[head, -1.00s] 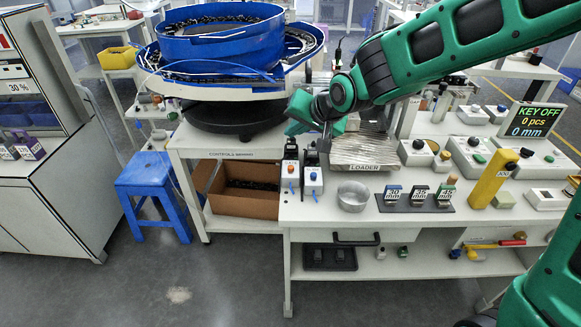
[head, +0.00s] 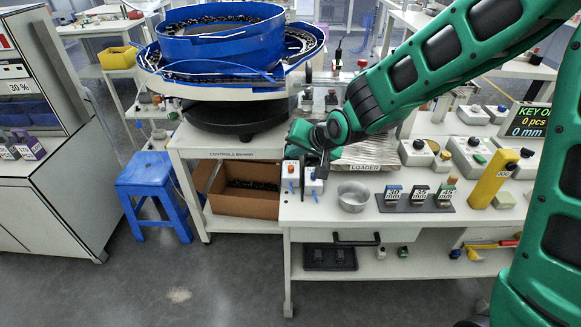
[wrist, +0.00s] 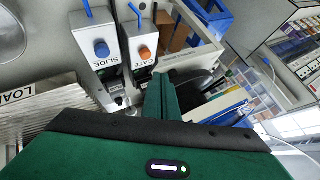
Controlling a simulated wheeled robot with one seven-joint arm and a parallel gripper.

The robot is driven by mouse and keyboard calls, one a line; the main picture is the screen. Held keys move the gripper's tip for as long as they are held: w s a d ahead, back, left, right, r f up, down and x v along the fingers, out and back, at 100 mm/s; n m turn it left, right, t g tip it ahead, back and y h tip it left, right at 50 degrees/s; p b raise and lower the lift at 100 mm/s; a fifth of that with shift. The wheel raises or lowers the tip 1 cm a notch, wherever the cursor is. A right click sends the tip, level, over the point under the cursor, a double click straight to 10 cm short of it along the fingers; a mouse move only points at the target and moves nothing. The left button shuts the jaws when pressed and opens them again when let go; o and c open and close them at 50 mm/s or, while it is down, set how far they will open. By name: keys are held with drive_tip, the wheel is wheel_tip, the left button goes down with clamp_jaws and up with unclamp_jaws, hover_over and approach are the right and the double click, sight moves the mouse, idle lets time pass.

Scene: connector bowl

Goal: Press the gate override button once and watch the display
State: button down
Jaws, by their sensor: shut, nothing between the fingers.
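The gate box (wrist: 139,34), labelled GATE, has an orange button (wrist: 145,54) in the wrist view. Beside it the slide box (wrist: 88,42), labelled SLIDE, has a blue button (wrist: 102,49). In the head view both boxes stand at the bench's left end, gate box (head: 290,171) left and slide box (head: 313,184) right. My gripper (head: 322,172) is shut and empty, pointing down behind the boxes; its green fingers (wrist: 160,82) show near the gate box's far end, apart from the orange button. The display (head: 527,121) shows 0 pcs and 0 mm; my arm hides its right edge.
A metal bowl (head: 353,196) sits right of the boxes. Beyond it are labelled blocks on a dark mat (head: 415,206) and a yellow post (head: 492,180). The ridged LOADER plate (head: 370,160) lies behind the bowl. The blue bowl feeder (head: 222,38) stands behind left.

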drive_tip(key=shift+f, duration=0.95)
drive_tip(key=shift+f, duration=0.1)
idle(1.4)
drive_tip(key=shift+s+f, duration=0.1)
drive_tip(key=shift+f, duration=0.15)
drive_tip(key=shift+f, duration=0.5)
idle(0.8)
drive_tip(key=shift+r, duration=0.95)
wheel_tip(320, 180, up, 5)
idle(0.7)
